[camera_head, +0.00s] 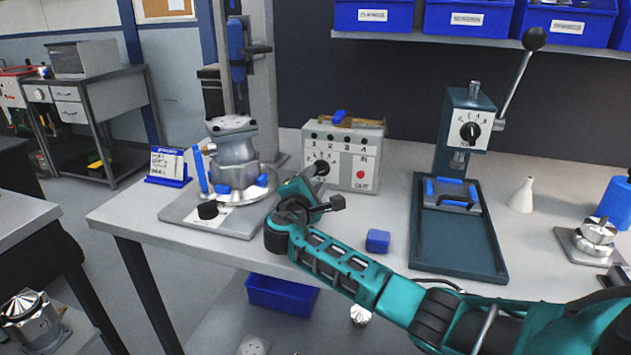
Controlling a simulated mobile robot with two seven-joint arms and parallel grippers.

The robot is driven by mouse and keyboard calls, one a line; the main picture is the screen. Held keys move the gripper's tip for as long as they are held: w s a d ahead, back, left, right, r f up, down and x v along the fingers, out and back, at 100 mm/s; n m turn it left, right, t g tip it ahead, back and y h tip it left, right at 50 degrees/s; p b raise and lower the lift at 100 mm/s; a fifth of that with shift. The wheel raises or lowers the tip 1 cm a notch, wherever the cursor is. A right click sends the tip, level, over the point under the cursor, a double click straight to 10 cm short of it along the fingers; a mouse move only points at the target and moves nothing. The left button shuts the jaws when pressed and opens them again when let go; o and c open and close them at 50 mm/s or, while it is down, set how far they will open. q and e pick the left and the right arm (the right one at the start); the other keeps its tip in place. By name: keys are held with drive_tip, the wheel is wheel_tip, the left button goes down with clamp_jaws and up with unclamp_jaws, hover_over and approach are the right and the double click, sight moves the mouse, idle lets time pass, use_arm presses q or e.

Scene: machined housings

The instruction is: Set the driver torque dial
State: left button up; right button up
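A grey control box (357,162) stands at the back of the bench, with a row of numbers, a red button and small lettering on its face. The lower left of that face is partly hidden by my gripper; I cannot clearly tell a dial there from a black fingertip. My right gripper (330,186) is in front of the box, its two black-tipped fingers apart. Whether it touches the box cannot be told. A blue driver (237,50) hangs on the column at the left. The teal press has a black dial (470,131) with marks around it. My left gripper is not in view.
A machined housing (235,160) stands on a grey plate (224,221) left of my gripper. A blue block (378,241) lies near my forearm. A dark tray (459,250) lies before the press. A white cone (522,195) stands at right.

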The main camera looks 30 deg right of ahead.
drive_tip(key=shift+x, duration=0.9)
clamp_jaws()
